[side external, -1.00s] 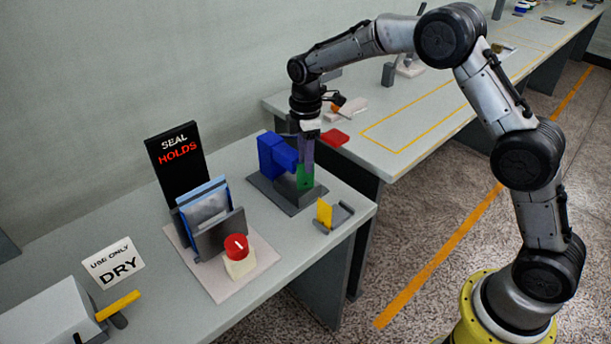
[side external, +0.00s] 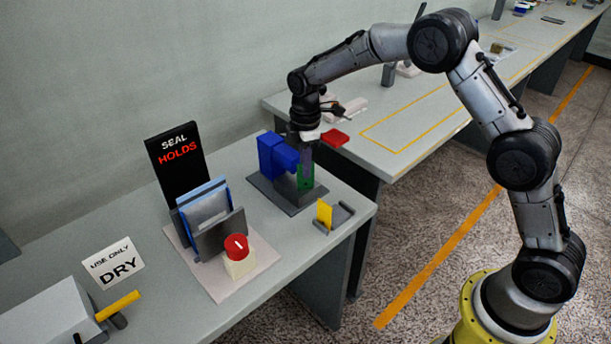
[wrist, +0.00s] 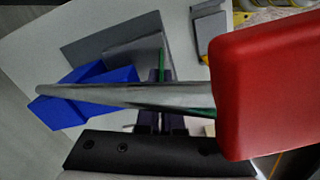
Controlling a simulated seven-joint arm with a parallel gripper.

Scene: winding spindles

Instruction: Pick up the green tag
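The green tag (side external: 305,180) stands upright on the dark grey base beside the blue block, below my gripper. In the wrist view it shows as a thin green strip (wrist: 161,64), nearly edge-on, in line with the gap between my fingers. My gripper (side external: 306,160) points straight down at the tag, its purplish fingers at the tag's upper part. In the wrist view my gripper (wrist: 162,118) is partly covered by a grey rod, so whether the fingers touch or grip the tag is not clear.
A blue block (side external: 275,155) stands close to the left of my gripper. A yellow tag (side external: 324,212) sits in a small grey holder in front.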

